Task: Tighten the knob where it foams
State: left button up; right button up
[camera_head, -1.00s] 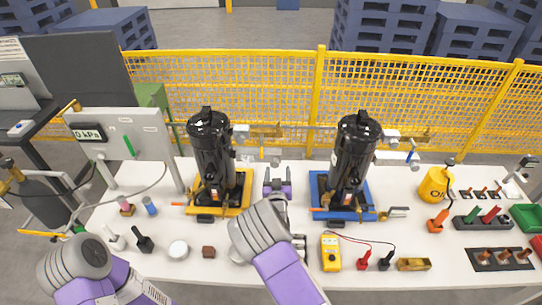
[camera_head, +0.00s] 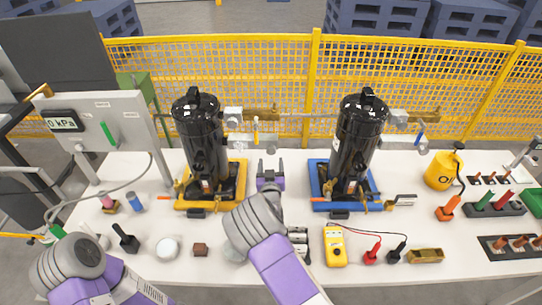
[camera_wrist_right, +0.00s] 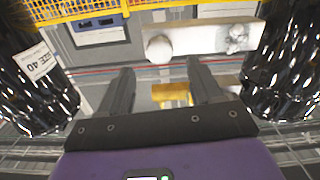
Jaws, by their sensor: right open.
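A black compressor (camera_head: 202,140) stands upright on a yellow base (camera_head: 238,202) at left. A second black compressor (camera_head: 357,140) stands on a blue base (camera_head: 318,203) at right. Each has pale blocks and brass fittings on its right side, such as the left one's upper fitting (camera_head: 233,116). My right gripper (camera_head: 270,168) is open and empty between the compressors, apart from both. In the right wrist view, a pale bar (camera_wrist_right: 190,42) with a round white end and a whitish, uneven patch (camera_wrist_right: 236,38) lies beyond the open fingers. I cannot tell whether that patch is foam. My left gripper is not in view.
A yellow mesh fence (camera_head: 290,60) runs behind the white table (camera_head: 170,225). A panel reading 0 kPa (camera_head: 64,124) stands at left. A yellow meter (camera_head: 335,246), probes, a yellow bottle (camera_head: 441,170) and tool racks occupy the front and right.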

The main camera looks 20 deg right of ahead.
aim_at(271, 152)
jog(key=shift+x, duration=3.2)
jog(key=shift+f, duration=0.1)
jog(key=c, duration=1)
jog(key=shift+f+m+b, duration=0.1)
jog(key=shift+m+b, duration=0.5)
jog(key=shift+b, duration=0.45)
jog(key=shift+c, duration=0.2)
jog(key=m+b, duration=1.2)
jog(key=b, duration=0.5)
jog(key=shift+d, duration=0.1)
jog(key=m+b, duration=0.1)
jog(key=m, duration=0.2)
jog(key=shift+b, duration=0.35)
jog(key=m, duration=0.4)
jog(key=shift+m, duration=0.4)
